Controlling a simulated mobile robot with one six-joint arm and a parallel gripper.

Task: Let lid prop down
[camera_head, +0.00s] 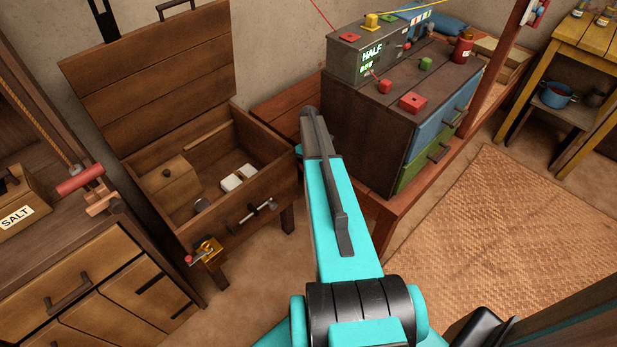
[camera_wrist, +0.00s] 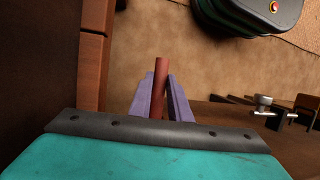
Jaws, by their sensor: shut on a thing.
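The wooden chest (camera_head: 262,150) stands at the left with its plank lid (camera_head: 150,75) raised and leaning back. In the wrist view, my gripper (camera_wrist: 158,92) has its two purple fingers closed around a reddish-brown rod, which looks like the lid prop (camera_wrist: 161,72). The rod's top end sticks out past the fingertips; its lower part is hidden by the fingers and gripper body. In the head view my teal arm reaches to the chest's right side and hides the gripper and rod. I cannot tell whether the rod touches the lid.
The chest holds a wooden box (camera_head: 172,184) and pale blocks (camera_head: 238,178). A metal latch bar (camera_head: 254,212) and a brass lock (camera_head: 208,252) are on its front. A drawer cabinet (camera_head: 365,125) on a low red-brown bench stands close right. A woven mat (camera_head: 510,235) lies right.

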